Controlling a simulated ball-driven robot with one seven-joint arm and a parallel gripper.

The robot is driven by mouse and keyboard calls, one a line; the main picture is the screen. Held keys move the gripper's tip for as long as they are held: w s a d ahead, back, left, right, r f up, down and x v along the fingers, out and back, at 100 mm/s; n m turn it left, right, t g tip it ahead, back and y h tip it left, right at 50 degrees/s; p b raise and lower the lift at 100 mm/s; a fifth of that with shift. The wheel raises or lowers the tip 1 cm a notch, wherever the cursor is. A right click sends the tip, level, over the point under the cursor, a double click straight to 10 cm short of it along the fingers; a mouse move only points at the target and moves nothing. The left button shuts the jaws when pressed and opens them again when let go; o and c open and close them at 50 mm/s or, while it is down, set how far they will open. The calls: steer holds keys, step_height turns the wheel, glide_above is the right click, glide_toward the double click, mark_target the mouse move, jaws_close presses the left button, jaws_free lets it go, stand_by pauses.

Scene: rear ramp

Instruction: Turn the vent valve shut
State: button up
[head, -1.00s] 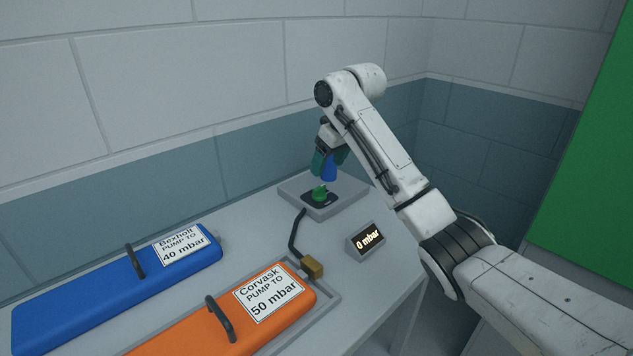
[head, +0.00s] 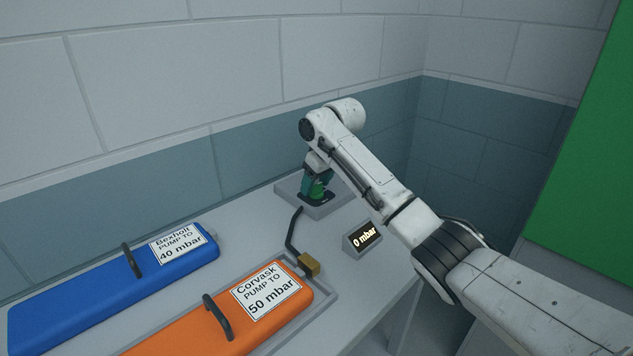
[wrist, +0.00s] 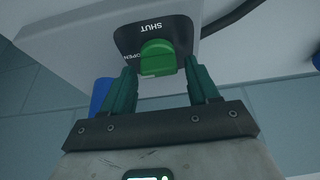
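The vent valve is a green knob (wrist: 158,58) on a black plate (wrist: 180,30) marked SHUT and OPEN, set on a grey block. In the wrist view SHUT is beyond the knob and OPEN at its left. I cannot tell surely which mark the knob points to. My gripper (wrist: 161,72) is open, one dark green finger on each side of the knob, with a visible gap on both sides. In the head view my gripper (head: 318,188) is down at the block (head: 338,207) and largely covers the knob.
A display (head: 364,239) reads 0 mbar. A black hose (head: 292,232) runs to a brass fitting (head: 309,265) by the orange Corvask case (head: 180,338). The blue Bexholt case (head: 80,297) lies left. A blue object (wrist: 99,95) shows beside my left-hand finger. Walls stand behind.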

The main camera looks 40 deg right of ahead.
steer(key=c, duration=0.9)
